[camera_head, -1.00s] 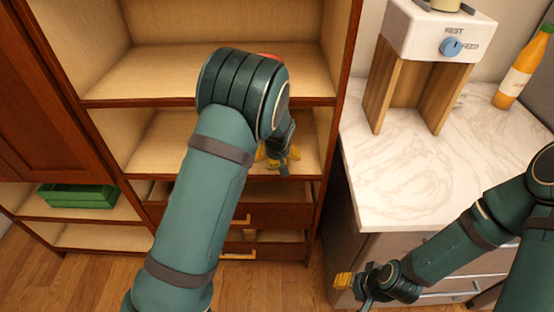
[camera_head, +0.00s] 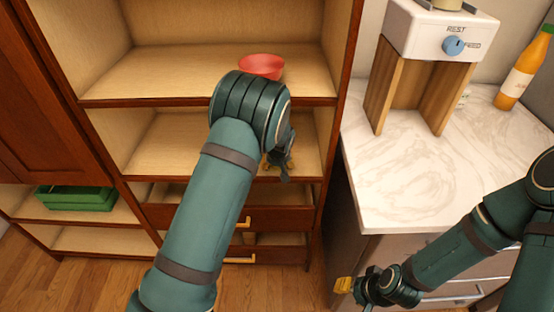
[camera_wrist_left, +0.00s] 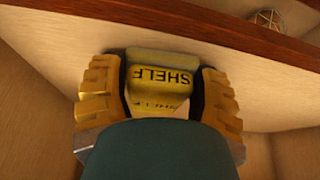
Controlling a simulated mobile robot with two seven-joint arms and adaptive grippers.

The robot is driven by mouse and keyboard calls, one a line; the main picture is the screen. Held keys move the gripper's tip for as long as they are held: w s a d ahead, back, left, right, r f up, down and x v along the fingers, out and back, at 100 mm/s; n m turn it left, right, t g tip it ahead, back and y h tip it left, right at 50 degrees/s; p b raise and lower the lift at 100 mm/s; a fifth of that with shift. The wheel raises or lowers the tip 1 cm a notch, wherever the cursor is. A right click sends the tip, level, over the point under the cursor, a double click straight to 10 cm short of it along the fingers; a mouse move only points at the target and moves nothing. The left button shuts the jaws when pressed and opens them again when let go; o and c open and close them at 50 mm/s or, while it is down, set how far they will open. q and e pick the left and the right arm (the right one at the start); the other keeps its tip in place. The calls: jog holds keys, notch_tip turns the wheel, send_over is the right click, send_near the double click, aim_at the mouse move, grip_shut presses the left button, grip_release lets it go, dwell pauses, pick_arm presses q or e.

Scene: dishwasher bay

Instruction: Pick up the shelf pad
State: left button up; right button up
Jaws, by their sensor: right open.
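The shelf pad (camera_wrist_left: 160,85) is yellow with dark lettering that reads SHELF, upside down in the left wrist view. It sits between the two ridged yellow fingers of my left gripper (camera_wrist_left: 160,82), with very little space at its sides. I cannot tell whether the fingers press on it or whether it rests on the wood behind. In the head view my left gripper (camera_head: 280,162) is at the middle shelf of the cabinet, mostly behind my arm, and the pad is hidden. My right gripper (camera_head: 352,288) is open and empty, low in front of the counter drawers.
The wooden middle shelf (camera_head: 160,150) has bare room left of my left arm. A red bowl (camera_head: 261,67) stands on the shelf above. A green crate (camera_head: 75,199) is at lower left. The marble counter (camera_head: 400,175) on the right holds a dispenser (camera_head: 440,35) and an orange bottle (camera_head: 525,68).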

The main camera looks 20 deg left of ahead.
dwell(0.3)
pick_arm(q)
jog(key=shift+r, duration=0.55)
jog(key=p+v, duration=0.1)
jog(key=v, duration=0.1)
jog(key=shift+s+d+r, duration=0.1)
jog(key=shift+s+r, duration=0.05)
jog(key=shift+r, duration=0.25)
jog(key=s+d+p, duration=0.1)
jog(key=s+d, duration=0.2)
jog(key=s, duration=0.5)
jog(key=s+d+p, duration=0.1)
jog(key=s+d, duration=0.1)
jog(key=s, duration=0.6)
jog(key=shift+d, duration=0.35)
jog(key=shift+f, duration=0.1)
